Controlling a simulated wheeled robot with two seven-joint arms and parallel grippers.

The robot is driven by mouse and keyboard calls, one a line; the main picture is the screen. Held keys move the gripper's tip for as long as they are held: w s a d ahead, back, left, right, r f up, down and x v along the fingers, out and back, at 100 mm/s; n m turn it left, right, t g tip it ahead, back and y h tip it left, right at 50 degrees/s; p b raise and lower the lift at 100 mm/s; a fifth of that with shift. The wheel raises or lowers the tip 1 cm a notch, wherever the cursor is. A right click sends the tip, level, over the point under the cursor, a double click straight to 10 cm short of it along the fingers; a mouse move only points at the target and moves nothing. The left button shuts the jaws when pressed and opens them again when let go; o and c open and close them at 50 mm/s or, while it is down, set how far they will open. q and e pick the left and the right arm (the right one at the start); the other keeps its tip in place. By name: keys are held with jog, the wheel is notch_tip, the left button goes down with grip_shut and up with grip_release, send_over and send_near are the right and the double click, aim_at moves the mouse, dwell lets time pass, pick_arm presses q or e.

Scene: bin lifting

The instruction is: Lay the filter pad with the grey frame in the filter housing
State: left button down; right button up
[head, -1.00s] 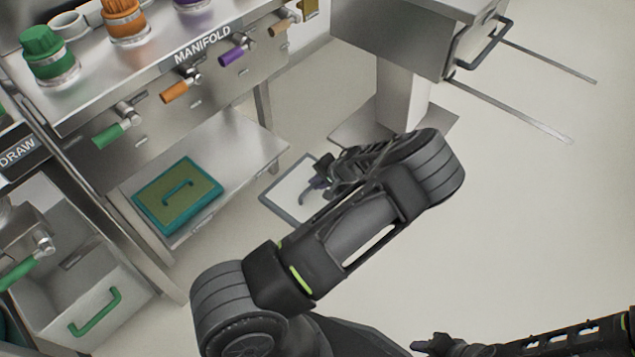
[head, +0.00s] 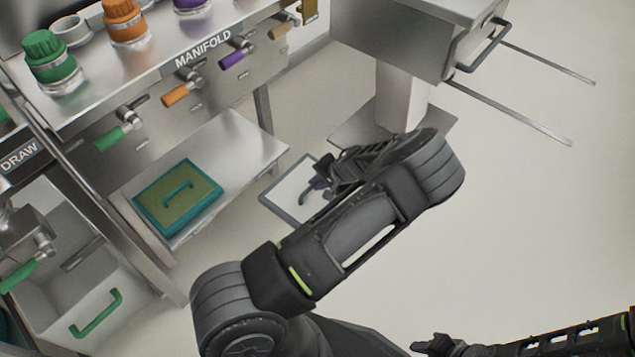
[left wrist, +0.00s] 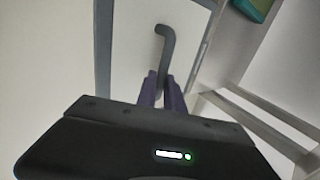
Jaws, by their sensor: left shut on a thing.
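The filter pad with the grey frame (head: 285,205) is a white panel in a thin grey border with a curved dark handle; in the head view it is at the centre, beside the low shelf. My left gripper (head: 318,187) is shut on its handle, and my arm hides part of the pad. In the left wrist view the pad (left wrist: 135,60) lies beyond the closed fingers (left wrist: 163,85), which are on the handle. My right gripper (head: 425,346) is empty at the bottom; its finger gap cannot be made out. I cannot make out the filter housing for certain.
A teal-framed pad (head: 178,197) lies on the low steel shelf (head: 245,150). Above it is a manifold bench (head: 150,70) with coloured valves. An open drawer (head: 75,310) is at lower left. A steel box on a pedestal (head: 400,95) stands behind. Floor at right is clear.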

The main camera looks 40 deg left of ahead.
pick_arm(q)
notch_tip(320, 180, up, 7)
jog(key=p, duration=0.4)
jog(key=shift+f, duration=0.2)
dwell(0.4)
dwell(0.4)
